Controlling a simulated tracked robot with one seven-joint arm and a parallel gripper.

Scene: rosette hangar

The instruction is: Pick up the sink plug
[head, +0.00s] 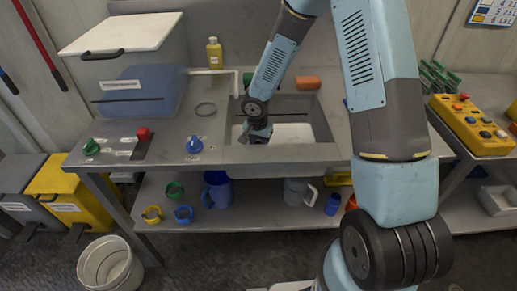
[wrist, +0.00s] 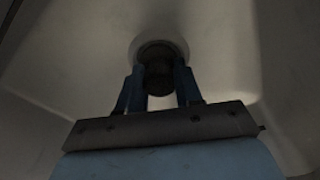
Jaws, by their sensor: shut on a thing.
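The sink plug (wrist: 158,76) is a dark round piece in the wrist view, at the drain in the floor of the pale sink basin. My gripper (wrist: 160,82) has its two blue fingers on either side of the plug and is shut on it. I cannot tell whether the plug is seated in the drain or lifted a little. In the head view the sink (head: 293,133) is set in the steel counter. My arm reaches down into its left part, and the plug and fingertips are hidden there.
An orange sponge-like block (head: 308,83) lies behind the sink. A yellow bottle (head: 214,54) stands at the back. A blue knob (head: 194,145) sits left of the sink. A yellow button box (head: 472,124) is on the right. The sink walls surround my gripper.

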